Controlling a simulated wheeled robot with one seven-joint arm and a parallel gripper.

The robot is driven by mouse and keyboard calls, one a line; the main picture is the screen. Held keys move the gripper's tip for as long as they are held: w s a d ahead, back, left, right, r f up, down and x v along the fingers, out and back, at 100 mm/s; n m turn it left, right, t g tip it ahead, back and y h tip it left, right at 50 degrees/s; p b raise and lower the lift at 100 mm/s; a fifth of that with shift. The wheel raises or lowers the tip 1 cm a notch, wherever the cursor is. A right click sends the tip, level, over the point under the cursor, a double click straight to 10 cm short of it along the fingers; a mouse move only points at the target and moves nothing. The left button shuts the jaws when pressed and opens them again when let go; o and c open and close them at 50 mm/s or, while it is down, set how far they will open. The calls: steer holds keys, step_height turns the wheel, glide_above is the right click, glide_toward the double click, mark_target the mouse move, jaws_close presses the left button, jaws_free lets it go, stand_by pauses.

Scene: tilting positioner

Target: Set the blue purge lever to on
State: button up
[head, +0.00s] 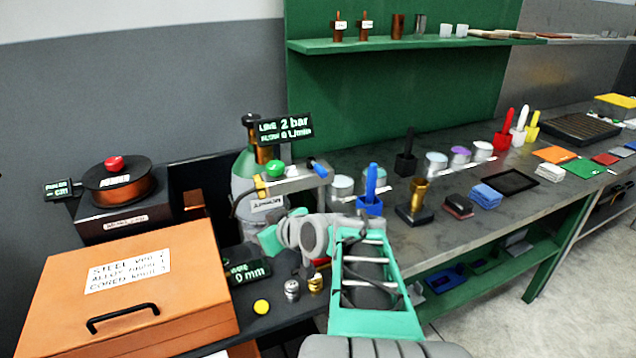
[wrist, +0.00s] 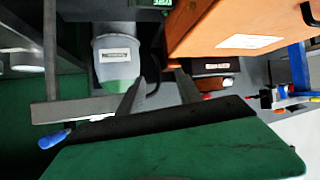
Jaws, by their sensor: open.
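The blue purge lever (head: 319,167) is at the right end of a grey bar (head: 296,183) in front of the gas cylinder (head: 243,170). A blue handle, which looks like this lever, also shows at the lower left of the wrist view (wrist: 54,139), tilted, by the end of the grey bar. My gripper (wrist: 161,88) is open, with nothing seen between its fingers. The lever is to the left of the fingers in the wrist view, apart from them. In the head view my arm's end is below the bar, and the fingers cannot be made out.
A green knob (head: 275,167) sits on the same bar. A blue holder (head: 369,207) with a blue handle is close at the right. An orange case (head: 135,290) fills the lower left. Several small items cover the bench.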

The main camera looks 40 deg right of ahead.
steer(key=d+r+m+t+h, duration=0.1)
steer(key=d+r+t+h, duration=0.1)
steer(key=d, duration=0.6)
steer(key=m+t+h+b, duration=0.1)
steer(key=t+h+b, duration=0.1)
steer(key=t+h, duration=0.1)
glide_toward(325, 176)
steer(key=x, duration=0.4)
steer(key=shift+w, duration=0.15)
steer(key=shift+w+d+r+p, duration=0.15)
steer(key=shift+w+p, duration=0.1)
steer(key=shift+p, duration=0.15)
steer(key=p+x, duration=0.1)
steer(key=x, duration=0.6)
steer(key=shift+p, duration=0.35)
jaws_close()
